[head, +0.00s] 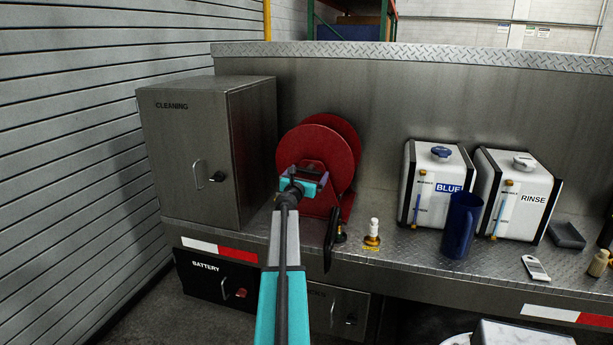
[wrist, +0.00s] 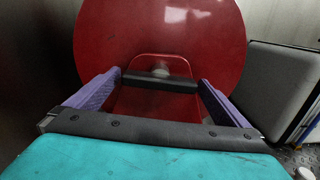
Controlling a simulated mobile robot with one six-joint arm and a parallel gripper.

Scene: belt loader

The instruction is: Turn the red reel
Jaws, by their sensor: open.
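The red reel (head: 342,140) stands on the metal deck beside the steel cabinet, its round red face turned toward me. In the wrist view the red disc (wrist: 160,30) fills the upper middle, with a red looped bracket and a dark crosswise bar (wrist: 160,79) in front of it. My gripper (head: 305,172) is in front of the reel and hides part of its face. In the wrist view my gripper (wrist: 158,84) is open, its purple fingers apart, with the dark bar seen between them. I cannot tell whether the fingers touch anything.
A steel cabinet (head: 180,150) marked CLEANING is close on the left. To the right stand a brass fitting with a white top (head: 373,228), a blue jug (head: 461,225), a white BLUE box (head: 425,170) and a white RINSE box (head: 518,210). A steel wall (head: 370,85) is behind.

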